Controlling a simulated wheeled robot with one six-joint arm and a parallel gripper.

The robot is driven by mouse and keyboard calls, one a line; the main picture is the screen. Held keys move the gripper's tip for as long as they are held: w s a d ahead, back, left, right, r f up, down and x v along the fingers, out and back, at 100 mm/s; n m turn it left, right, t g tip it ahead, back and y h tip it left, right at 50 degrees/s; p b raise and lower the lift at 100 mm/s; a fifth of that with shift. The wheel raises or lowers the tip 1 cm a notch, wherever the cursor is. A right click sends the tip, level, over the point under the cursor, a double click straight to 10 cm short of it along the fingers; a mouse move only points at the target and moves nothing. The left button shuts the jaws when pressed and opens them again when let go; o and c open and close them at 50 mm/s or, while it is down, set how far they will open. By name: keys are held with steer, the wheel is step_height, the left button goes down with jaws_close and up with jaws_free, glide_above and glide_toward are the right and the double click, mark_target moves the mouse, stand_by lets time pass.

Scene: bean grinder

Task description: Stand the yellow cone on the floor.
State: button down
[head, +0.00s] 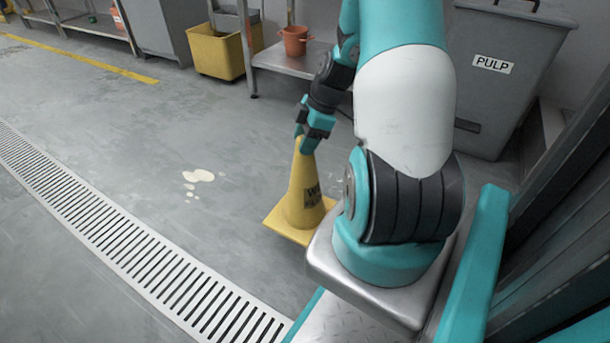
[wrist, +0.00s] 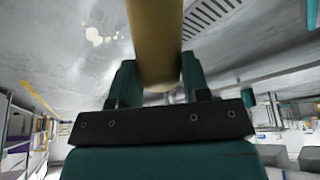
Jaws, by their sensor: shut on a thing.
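The yellow cone (head: 302,193) is upright in the head view, with dark lettering on its side and a square yellow base. My gripper (head: 306,143) is shut on the cone's top from above. In the wrist view the cone (wrist: 155,40) runs between the two fingers of my gripper (wrist: 155,85). The right part of the base is hidden behind my arm's mount. I cannot tell whether the base touches the floor (head: 130,140) or hangs just above it.
A pale spill (head: 199,176) lies on the floor left of the cone. A slotted drain grate (head: 150,260) crosses the front left. A grey PULP bin (head: 500,75), a steel table (head: 290,60) with an orange pot (head: 295,40), and a yellow bucket (head: 217,52) stand behind.

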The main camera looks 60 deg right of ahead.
mark_target(305, 162)
step_height(305, 162, down, 7)
steer(key=b, duration=0.3)
steer(key=shift+f+b, duration=0.1)
steer(key=shift+b, duration=0.2)
steer(key=c, duration=0.6)
jaws_free()
